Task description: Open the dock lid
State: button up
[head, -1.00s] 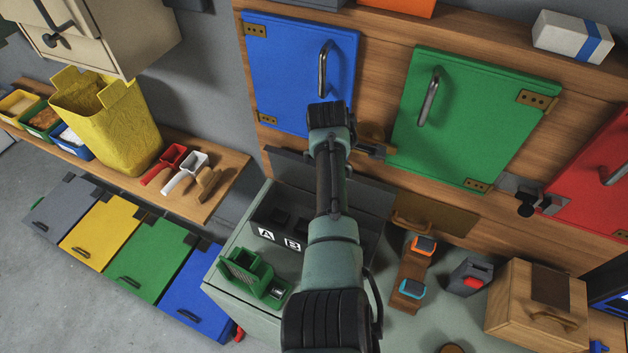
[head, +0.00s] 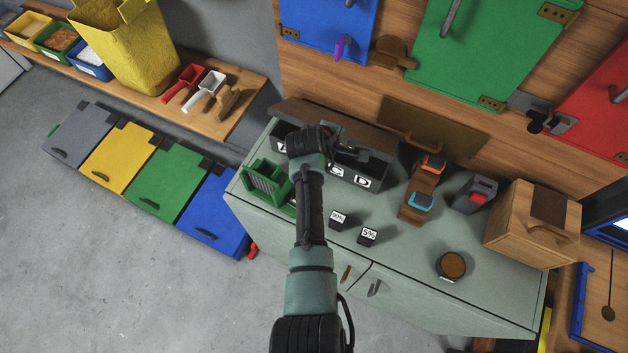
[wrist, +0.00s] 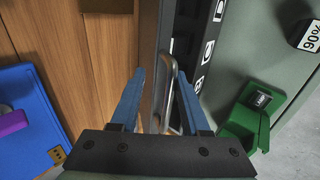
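The dock is a dark box with letter labels (head: 345,176) on the workbench. Its dark lid (head: 300,108) appears as a panel standing raised along the back, by the wooden wall. The dock's labelled front (wrist: 207,62) also shows in the wrist view. A metal loop handle (wrist: 172,85) shows there beside the lid panel (wrist: 148,50). My gripper (wrist: 160,76) is open, with its blue fingers on either side of the handle in the picture; I cannot tell whether they touch it. In the head view my arm hides part of the dock.
A green holder (head: 266,185) stands left of the dock. Small labelled cubes (head: 368,236) lie in front. A stand with orange and blue items (head: 418,195) and a wooden box (head: 530,225) are to the right. A blue door (head: 318,25) hangs above. The bench front is mostly clear.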

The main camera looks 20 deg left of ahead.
jog(key=s+f+t+b, duration=0.1)
jog(key=f+b, duration=0.3)
jog(key=b, duration=0.5)
jog(key=s+f+t+b, duration=0.1)
jog(key=f+t+b, duration=0.3)
jog(key=b, duration=0.5)
jog(key=s+f+t+b, duration=0.1)
jog(key=f+t+b, duration=0.1)
jog(key=f+b, duration=0.3)
jog(key=shift+s+f+t+b, duration=0.2)
jog(key=shift+s+t+b, duration=0.2)
jog(key=shift+b, duration=1.55)
jog(key=v, duration=0.5)
jog(key=p+v, duration=0.1)
jog(key=v, duration=0.1)
jog(key=shift+s+a+r, duration=0.15)
jog(key=shift+s+r, duration=0.15)
jog(key=shift+r, duration=0.15)
